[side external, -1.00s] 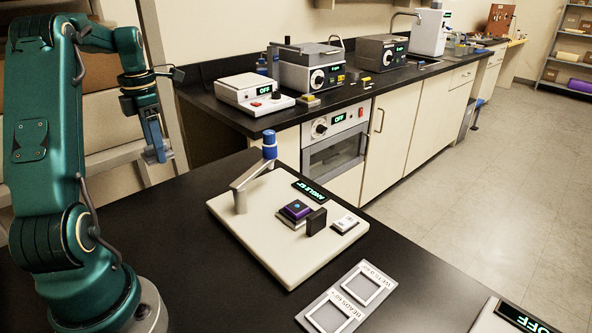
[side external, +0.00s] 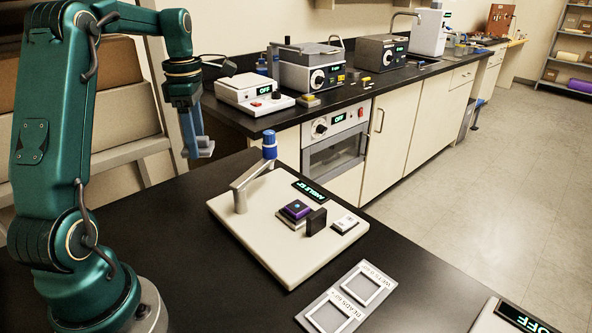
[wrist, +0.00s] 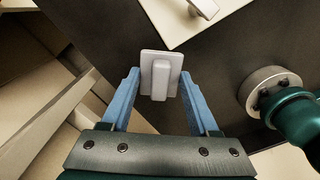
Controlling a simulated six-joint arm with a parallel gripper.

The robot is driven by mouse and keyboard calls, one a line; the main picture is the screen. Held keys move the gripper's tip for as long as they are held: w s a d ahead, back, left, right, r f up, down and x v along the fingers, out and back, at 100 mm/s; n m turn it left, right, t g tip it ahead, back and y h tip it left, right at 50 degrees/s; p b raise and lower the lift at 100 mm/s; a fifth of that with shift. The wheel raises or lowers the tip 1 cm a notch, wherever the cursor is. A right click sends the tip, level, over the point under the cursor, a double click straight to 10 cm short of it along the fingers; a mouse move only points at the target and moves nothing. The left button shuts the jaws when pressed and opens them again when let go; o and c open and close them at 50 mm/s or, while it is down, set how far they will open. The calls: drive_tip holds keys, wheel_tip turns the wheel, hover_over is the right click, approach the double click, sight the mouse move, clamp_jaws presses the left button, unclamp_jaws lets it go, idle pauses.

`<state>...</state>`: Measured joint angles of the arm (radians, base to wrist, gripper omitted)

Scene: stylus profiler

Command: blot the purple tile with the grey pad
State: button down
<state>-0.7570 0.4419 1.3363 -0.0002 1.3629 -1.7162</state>
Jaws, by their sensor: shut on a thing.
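The purple tile (side external: 296,209) lies on a small light block on the cream instrument plate (side external: 262,248), with a bright blue spot on its top. My gripper (side external: 197,146) is shut on the grey pad (side external: 205,148), in the air to the left of the plate and well apart from the tile. In the wrist view the pad (wrist: 174,59) shows as a pale square with a raised grip bar between the blue fingers of my gripper (wrist: 160,98). The tile is not in the wrist view.
A grey arm with a blue top (side external: 269,146) rises from the plate's left part. A dark block (side external: 316,222) and a white switch (side external: 345,223) stand right of the tile. A labelled two-frame tray (side external: 347,297) lies in front. Black bench between my base and plate is clear.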

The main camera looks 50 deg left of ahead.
drive_tip(key=d+r+m, duration=0.2)
drive_tip(key=d+m, duration=0.7)
drive_tip(key=m, duration=0.3)
drive_tip(key=d+r+m, duration=0.2)
drive_tip(key=d+m, duration=0.7)
drive_tip(key=m, duration=0.2)
drive_tip(key=n, duration=2.1)
hover_over(297, 206)
drive_tip(key=f, duration=0.6)
drive_tip(key=shift+s+f, duration=0.3)
drive_tip(key=shift+w+f+n, duration=0.25)
drive_tip(key=shift+f+n, duration=0.05)
drive_tip(key=shift+f, duration=2.05)
drive_tip(key=shift+f, duration=0.7)
drive_tip(key=shift+r, duration=0.1)
